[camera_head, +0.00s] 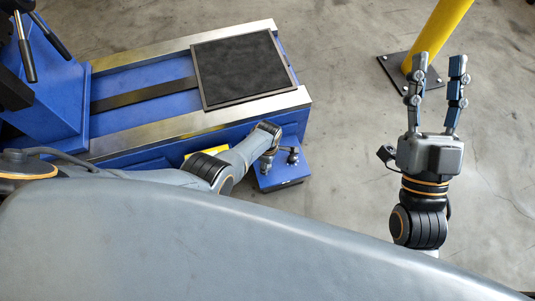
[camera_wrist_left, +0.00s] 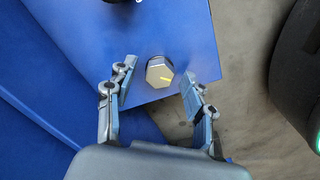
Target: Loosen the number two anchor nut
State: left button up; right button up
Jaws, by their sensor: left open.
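My left gripper (camera_wrist_left: 159,80) is open, with one finger on each side of the nut and gaps visible between. In the head view my left gripper (camera_head: 279,160) is over the small blue foot plate (camera_head: 284,178) beside the machine base; the nut cannot be made out there.
The blue machine base (camera_head: 150,80) with metal rails and a dark square pad (camera_head: 242,68) lies just beyond my left arm. A yellow post (camera_head: 436,35) on a dark bolted plate stands behind my right gripper. The concrete floor between them is clear.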

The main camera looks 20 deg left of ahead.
pick_arm(q)
notch_tip(320, 180, up, 12)
jog(key=shift+f, duration=0.25)
dwell(0.4)
jog(key=shift+a, duration=0.1)
dwell(0.3)
